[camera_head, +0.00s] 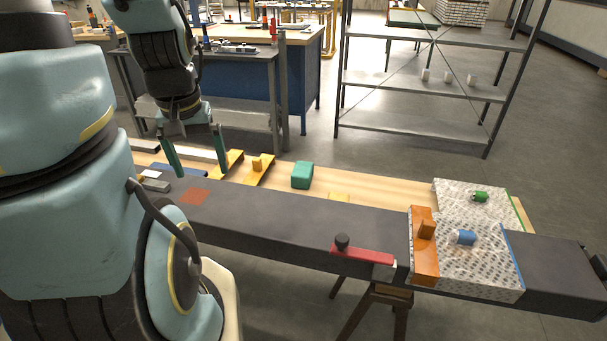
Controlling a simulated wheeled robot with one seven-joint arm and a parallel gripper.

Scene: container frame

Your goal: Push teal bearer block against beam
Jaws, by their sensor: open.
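The teal bearer block (302,175) lies on the light wooden board behind the dark beam (290,222), right of the yellow brackets. A strip of wood seems to show between it and the beam, but I cannot tell the exact gap. My gripper (196,172) is open with its two teal fingers pointing down, left of the block and near the far edge of the beam's left part. It appears empty. Whether the fingertips touch anything is unclear.
Yellow brackets (259,168) stand between my gripper and the block. A red clamp (362,254) sits at the beam's front edge. An orange plate (425,252) and patterned sheets (478,262) cover the beam's right part.

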